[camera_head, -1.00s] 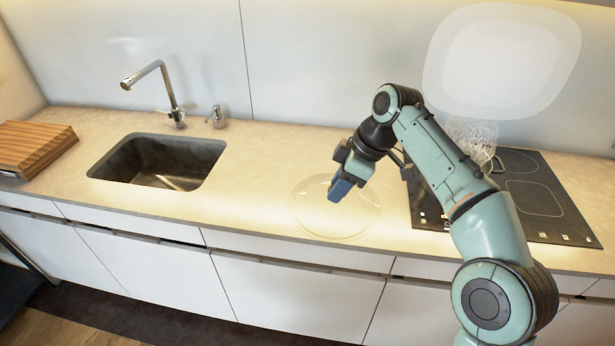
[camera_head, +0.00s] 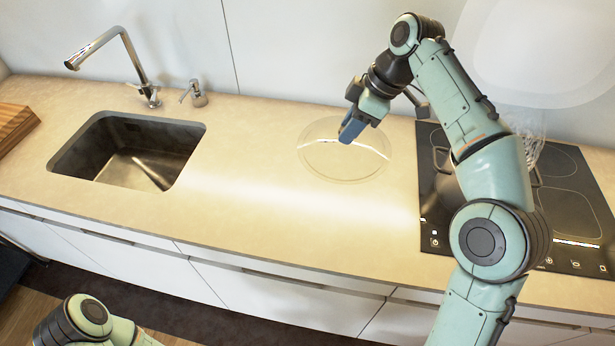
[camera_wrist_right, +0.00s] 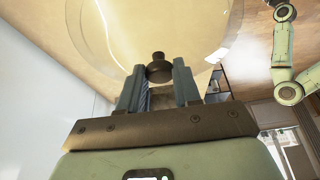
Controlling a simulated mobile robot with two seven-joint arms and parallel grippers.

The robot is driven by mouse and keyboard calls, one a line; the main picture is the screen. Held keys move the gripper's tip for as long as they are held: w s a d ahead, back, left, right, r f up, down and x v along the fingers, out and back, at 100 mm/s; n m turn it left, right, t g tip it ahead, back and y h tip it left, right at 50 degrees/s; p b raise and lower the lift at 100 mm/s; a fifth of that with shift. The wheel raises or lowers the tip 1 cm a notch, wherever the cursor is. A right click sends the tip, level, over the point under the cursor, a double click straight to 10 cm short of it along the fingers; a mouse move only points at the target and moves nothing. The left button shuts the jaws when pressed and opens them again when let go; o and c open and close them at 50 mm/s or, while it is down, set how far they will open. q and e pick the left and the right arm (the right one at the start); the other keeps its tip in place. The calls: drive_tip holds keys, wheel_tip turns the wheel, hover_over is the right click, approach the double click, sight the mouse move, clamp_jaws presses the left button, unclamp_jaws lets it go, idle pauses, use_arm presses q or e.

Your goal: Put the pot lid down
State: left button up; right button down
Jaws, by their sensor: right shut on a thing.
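The pot lid (camera_head: 318,166) is a clear, round glass disc with a thin rim, seen over the counter left of the cooktop. I cannot tell whether it touches the counter. My right gripper (camera_head: 352,130) is above the lid's middle, pointing down. In the right wrist view, the lid (camera_wrist_right: 205,25) spreads beyond the fingers, and its dark knob (camera_wrist_right: 158,68) sits between the two fingertips. The right gripper is shut on this knob. Part of my left arm shows at the bottom left of the head view; its gripper is out of view.
A black cooktop (camera_head: 575,215) lies to the right, with a pot (camera_head: 441,158) partly hidden behind my right arm. A sink (camera_head: 130,150) with a faucet (camera_head: 125,60) is at left. The counter (camera_head: 255,165) between sink and lid is clear.

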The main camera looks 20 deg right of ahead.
use_arm(q)
wheel_tip(320, 180, down, 6)
drive_tip(key=s+b, duration=0.2)
drive_tip(key=b, duration=0.3)
drive_tip(key=shift+s+f+b, duration=0.2)
drive_tip(key=shift+s+b, duration=0.1)
drive_tip(key=shift+s, duration=0.1)
use_arm(e)
drive_tip(key=shift+s+a+f, duration=0.1)
drive_tip(key=shift+f, duration=9.7)
drive_tip(key=c, duration=0.8)
unclamp_jaws()
drive_tip(key=shift+f, duration=0.15)
